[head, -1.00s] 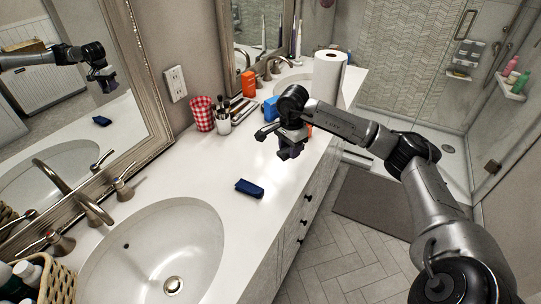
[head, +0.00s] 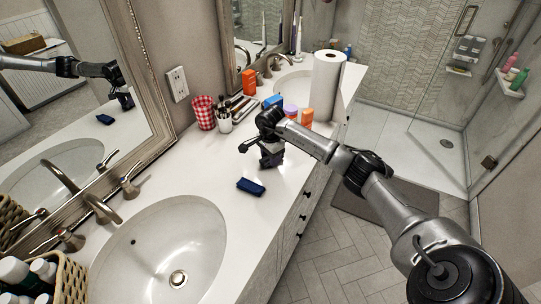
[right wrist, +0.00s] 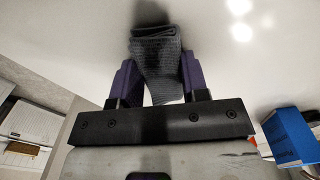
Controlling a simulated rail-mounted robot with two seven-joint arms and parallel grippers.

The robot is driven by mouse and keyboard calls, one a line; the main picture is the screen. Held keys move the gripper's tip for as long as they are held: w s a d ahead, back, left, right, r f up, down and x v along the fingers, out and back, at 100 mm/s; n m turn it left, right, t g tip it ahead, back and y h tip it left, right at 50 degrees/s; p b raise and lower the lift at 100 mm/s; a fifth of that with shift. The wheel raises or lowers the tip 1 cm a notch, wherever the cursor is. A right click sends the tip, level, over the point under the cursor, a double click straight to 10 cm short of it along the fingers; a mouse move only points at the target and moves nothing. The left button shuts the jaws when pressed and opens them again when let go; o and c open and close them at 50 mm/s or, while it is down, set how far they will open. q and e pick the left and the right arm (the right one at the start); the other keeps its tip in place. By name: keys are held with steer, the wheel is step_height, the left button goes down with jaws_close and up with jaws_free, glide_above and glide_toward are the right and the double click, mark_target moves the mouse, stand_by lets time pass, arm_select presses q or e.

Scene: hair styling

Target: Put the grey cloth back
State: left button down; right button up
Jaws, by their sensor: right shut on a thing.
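The cloth sticks out beyond the fingertips. In the head view the cloth is hard to tell from the dark fingers. I cannot tell whether its lower end touches the counter. My left gripper is not in view.
A folded dark blue cloth (head: 251,186) lies on the white counter (head: 200,172), close in front of the gripper. A sink (head: 160,250) is nearer. A red checkered cup (head: 204,112), a brush holder (head: 224,122), orange and blue boxes and a paper roll (head: 326,85) stand behind.

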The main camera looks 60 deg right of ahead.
steer(key=shift+f, duration=0.2)
steer(key=shift+f, duration=0.2)
steer(key=o, duration=0.8)
steer(key=shift+r, duration=0.1)
